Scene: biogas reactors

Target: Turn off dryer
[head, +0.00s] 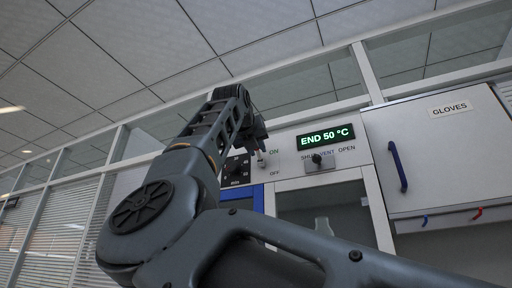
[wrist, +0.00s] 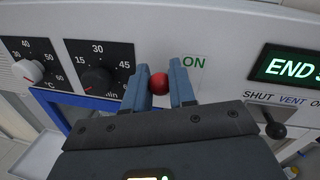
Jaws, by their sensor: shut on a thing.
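The dryer is a white cabinet with a control panel (head: 290,150). Its green display (head: 325,137) reads "END 50 °C". A red ball-tipped switch (wrist: 158,83) sits on the panel beside the ON label (wrist: 193,66). The OFF label (head: 275,173) shows below the ON label in the head view. My gripper (wrist: 160,80) is shut on the red tip, one finger on each side. The switch's stem is hidden in the wrist view, and I cannot tell whether it points to ON or OFF.
Left of the switch are a black timer dial (wrist: 97,80) and a white-knobbed temperature dial (wrist: 28,71). To the right is a vent lever (head: 317,158). A glass door (head: 325,205) lies below. A gloves cabinet (head: 437,150) with a blue handle (head: 397,166) stands at right.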

